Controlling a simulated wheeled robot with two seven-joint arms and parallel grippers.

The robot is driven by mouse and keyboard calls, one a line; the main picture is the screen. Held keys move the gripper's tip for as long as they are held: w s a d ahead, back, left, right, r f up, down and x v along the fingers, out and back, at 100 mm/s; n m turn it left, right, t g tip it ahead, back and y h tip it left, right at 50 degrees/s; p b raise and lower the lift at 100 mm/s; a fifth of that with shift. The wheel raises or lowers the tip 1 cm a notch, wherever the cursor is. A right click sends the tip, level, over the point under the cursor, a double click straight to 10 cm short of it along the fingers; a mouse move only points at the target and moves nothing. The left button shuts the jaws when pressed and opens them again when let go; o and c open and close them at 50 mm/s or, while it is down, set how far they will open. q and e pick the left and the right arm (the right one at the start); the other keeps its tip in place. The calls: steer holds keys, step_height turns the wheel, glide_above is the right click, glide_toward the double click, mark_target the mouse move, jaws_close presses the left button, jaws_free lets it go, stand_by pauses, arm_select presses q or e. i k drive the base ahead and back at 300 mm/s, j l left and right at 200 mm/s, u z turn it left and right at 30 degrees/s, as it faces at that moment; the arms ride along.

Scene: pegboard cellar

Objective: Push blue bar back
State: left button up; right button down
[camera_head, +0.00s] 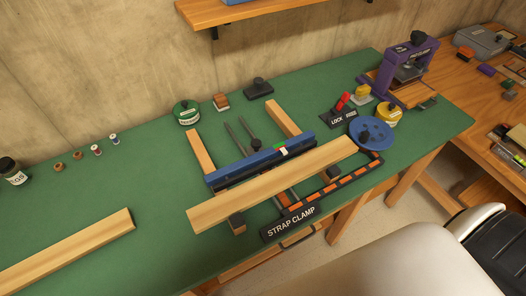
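The blue bar (228,174) lies across the strap clamp on the green bench top, slanting up to the right. A small green, white and red marked piece sits on it right of its middle. A long wooden board (270,185) lies in front of the bar, nearly parallel to it, and hides part of the clamp. Two wooden rails (200,150) run back from the bar, with thin dark rods between them. The black "STRAP CLAMP" label (291,224) is at the front. Neither of my grippers shows in this view.
A blue wheel (372,133), a "LOCK" block with a red lever (343,101) and a purple clamp (404,66) stand to the right. A green tin (186,113) and small blocks stand behind. Another board (75,251) lies front left; the green surface between is clear.

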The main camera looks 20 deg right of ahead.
mark_target(258, 155)
steer(key=k+l+z, duration=0.2)
steer(key=l, duration=0.5)
steer(key=l+z, duration=0.2)
steer(key=l, duration=0.55)
